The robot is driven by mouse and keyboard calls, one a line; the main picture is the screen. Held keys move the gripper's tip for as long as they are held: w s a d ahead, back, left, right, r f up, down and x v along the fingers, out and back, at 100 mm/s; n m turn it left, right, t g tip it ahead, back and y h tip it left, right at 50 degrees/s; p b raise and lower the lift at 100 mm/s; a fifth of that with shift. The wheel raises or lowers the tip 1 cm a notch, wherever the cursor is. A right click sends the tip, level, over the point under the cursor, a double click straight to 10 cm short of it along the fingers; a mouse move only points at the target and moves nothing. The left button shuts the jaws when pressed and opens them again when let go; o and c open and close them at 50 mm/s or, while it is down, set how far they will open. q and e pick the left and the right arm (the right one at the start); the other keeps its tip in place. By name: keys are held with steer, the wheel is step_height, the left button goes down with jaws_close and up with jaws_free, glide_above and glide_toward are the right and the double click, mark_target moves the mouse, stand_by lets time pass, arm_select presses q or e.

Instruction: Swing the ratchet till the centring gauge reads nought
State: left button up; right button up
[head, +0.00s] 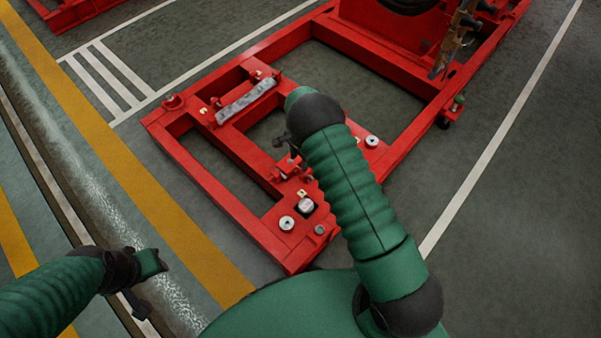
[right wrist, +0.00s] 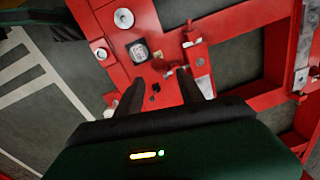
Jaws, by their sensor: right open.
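A small square block with a pale round face (head: 306,205), perhaps the centring gauge, sits near the front corner of the red frame (head: 215,205). It also shows in the right wrist view (right wrist: 138,51); its reading is too small to make out. Small red fittings (head: 290,170) stand beside it, also in the right wrist view (right wrist: 163,67); I cannot tell which part is the ratchet. My right gripper (head: 284,141) is over these fittings. In the right wrist view its fingers (right wrist: 168,92) are apart with nothing clearly held. My left gripper (head: 148,284) is away at lower left, its jaws unclear.
White round discs (head: 287,223) and (head: 372,141) sit on the frame. A grey lumpy bar (head: 247,100) lies across it. Larger red machinery (head: 400,30) stands behind. The grey floor right of the white line (head: 500,130) is clear.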

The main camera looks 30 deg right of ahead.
mark_target(299, 171)
steer(key=f+b, duration=0.1)
steer(key=f, duration=0.4)
steer(key=f+b, duration=0.1)
steer(key=f, duration=0.2)
steer(key=shift+w+b, duration=0.25)
steer(key=shift+b, duration=0.1)
steer(key=shift+a+f, duration=0.15)
steer(key=shift+f, duration=0.2)
steer(key=shift+c, duration=1.8)
jaws_close()
steer(key=shift+w, duration=0.1)
